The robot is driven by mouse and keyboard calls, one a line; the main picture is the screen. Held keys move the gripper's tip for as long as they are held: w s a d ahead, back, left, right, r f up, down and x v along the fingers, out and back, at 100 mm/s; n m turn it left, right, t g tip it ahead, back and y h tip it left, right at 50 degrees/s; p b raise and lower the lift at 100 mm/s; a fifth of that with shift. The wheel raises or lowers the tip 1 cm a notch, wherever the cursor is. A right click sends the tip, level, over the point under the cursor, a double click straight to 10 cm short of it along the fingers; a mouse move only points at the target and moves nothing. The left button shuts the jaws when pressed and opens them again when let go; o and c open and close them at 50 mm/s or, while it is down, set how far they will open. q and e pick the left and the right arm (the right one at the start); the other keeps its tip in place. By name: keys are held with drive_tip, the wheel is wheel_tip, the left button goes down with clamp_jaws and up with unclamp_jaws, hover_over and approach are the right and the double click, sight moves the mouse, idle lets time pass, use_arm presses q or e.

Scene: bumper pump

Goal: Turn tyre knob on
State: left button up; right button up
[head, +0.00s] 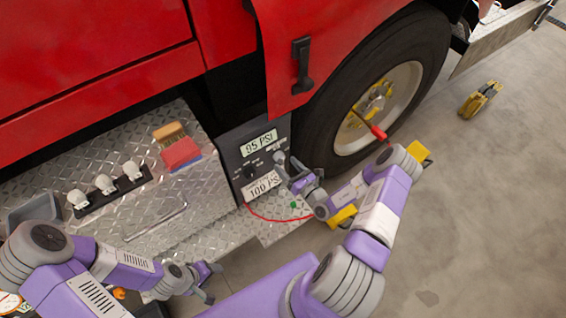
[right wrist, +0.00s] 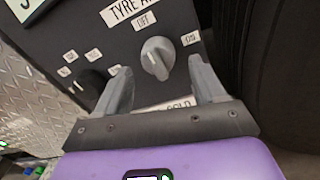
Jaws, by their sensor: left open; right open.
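The tyre knob (right wrist: 155,57) is a grey round knob on the dark control panel (head: 226,147). In the right wrist view an OFF label is above it and an ON label is to its right. I cannot tell clearly which label it points to. My right gripper (right wrist: 160,68) is open, with one finger on each side of the knob; contact is not clear. My left gripper (head: 210,283) is open, low in front of the diamond-plate step, away from the panel.
A second, dark knob (right wrist: 93,82) is left of the tyre knob. The large tyre (head: 315,130) stands close to the panel's right. A red hose (head: 280,219) hangs below the panel. A brush (head: 169,132) and a red-blue block (head: 181,154) lie on the step. Floor at right is mostly clear.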

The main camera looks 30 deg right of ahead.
sight(280, 159)
drive_tip(key=shift+w+a, duration=0.2)
drive_tip(key=shift+w, duration=1.2)
drive_tip(key=c, duration=1.1)
drive_tip(key=shift+o, duration=0.2)
